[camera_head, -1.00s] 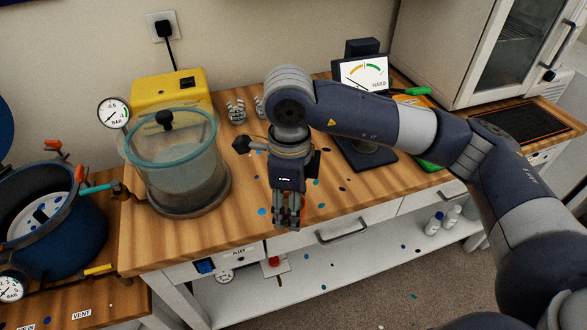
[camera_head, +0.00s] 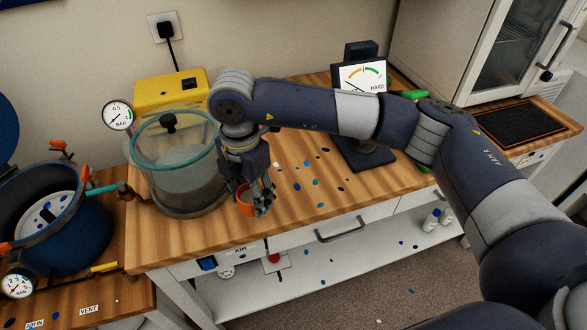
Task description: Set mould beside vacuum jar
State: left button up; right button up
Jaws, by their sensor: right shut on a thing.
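The vacuum jar (camera_head: 178,172) is a clear cylinder with a teal rim and a black knob, standing on the left part of the wooden bench. My right gripper (camera_head: 259,205) points down just to the right of the jar, near the bench's front edge. It is shut on an orange cup-like mould (camera_head: 244,200), which is partly hidden behind the fingers. I cannot tell whether the mould touches the bench top. My left gripper is not in view.
A yellow pump (camera_head: 172,88) stands behind the jar, with a gauge (camera_head: 118,116) beside it. A blue pressure pot (camera_head: 70,240) is at the left. A hardness tester (camera_head: 362,80) stands at the back. Blue and white spots dot the clear bench top (camera_head: 300,205).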

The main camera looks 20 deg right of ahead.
jog(key=m, duration=0.2)
jog(key=w+a+m, duration=0.1)
jog(key=m, duration=0.3)
jog(key=shift+w+a+p, duration=0.15)
jog(key=shift+a+p, duration=0.15)
jog(key=shift+m, duration=0.3)
jog(key=shift+w+d, duration=0.25)
jog(key=shift+d, duration=0.05)
jog(key=w+d+p, duration=0.1)
jog(key=w+d, duration=0.1)
jog(key=d, duration=0.2)
jog(key=w+d+f+p, duration=0.1)
jog(key=w+d+p, duration=0.1)
jog(key=d, duration=0.3)
jog(key=w+d+p, duration=0.2)
jog(key=d, duration=0.2)
jog(key=shift+w+d+f, duration=0.3)
jog(key=shift+d+f, duration=0.05)
notch_tip(320, 180, down, 3)
jog(key=shift+r+p, duration=0.1)
jog(key=shift+p, duration=0.9)
jog(key=shift+f, duration=0.3)
jog(key=shift+f, duration=0.1)
